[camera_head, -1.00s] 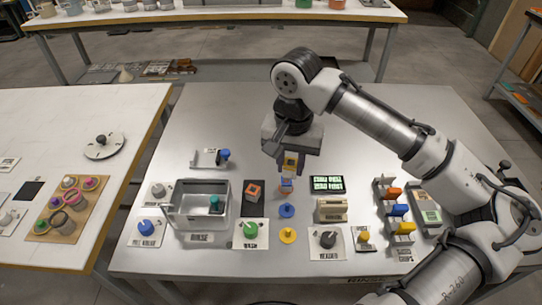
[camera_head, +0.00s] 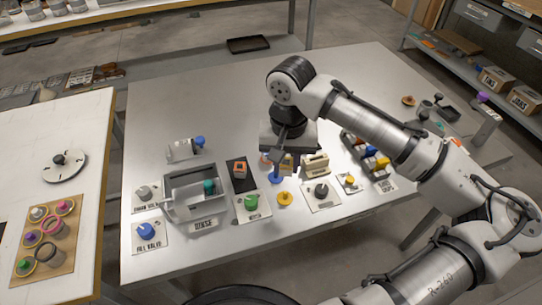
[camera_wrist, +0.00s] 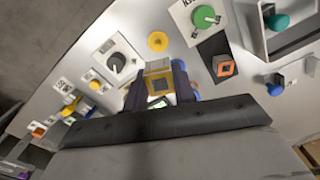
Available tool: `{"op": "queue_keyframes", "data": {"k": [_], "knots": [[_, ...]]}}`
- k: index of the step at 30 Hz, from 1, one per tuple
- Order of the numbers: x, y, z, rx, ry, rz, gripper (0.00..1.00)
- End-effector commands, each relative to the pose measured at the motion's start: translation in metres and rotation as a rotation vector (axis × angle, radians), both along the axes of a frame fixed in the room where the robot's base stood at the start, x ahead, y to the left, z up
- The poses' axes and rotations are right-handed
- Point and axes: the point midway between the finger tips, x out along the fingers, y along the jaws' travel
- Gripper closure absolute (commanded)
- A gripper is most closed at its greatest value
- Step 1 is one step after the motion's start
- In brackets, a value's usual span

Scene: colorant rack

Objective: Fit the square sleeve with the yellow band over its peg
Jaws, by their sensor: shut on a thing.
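My gripper (camera_wrist: 160,93) is shut on a square sleeve with a yellow band (camera_wrist: 158,72), its square hollow showing in the wrist view. In the head view the held sleeve (camera_head: 287,162) hangs below my gripper (camera_head: 285,150), over the table near a row of round-based pieces. The yellow round piece (camera_head: 285,198) is nearest the front; it also shows in the wrist view (camera_wrist: 157,41). A blue one (camera_head: 276,179) lies behind it, partly covered by a finger in the wrist view. The sleeve is apart from the yellow piece. Whether it touches anything below is unclear.
An orange-topped square block (camera_head: 240,170) stands on a black mat left of the row. A cream block (camera_head: 314,165) and black knob (camera_head: 321,190) stand close on the right.

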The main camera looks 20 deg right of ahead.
Motion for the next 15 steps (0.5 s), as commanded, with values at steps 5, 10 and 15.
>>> {"op": "queue_keyframes", "data": {"k": [5, 10, 15], "knots": [[-0.0038, -0.0072, -0.0026, 0.001, 0.000, -0.007, 0.95], [-0.0043, -0.0081, -0.0029, 0.001, 0.000, -0.007, 0.95], [-0.0043, -0.0079, -0.0028, 0.001, 0.000, -0.007, 0.95]]}}
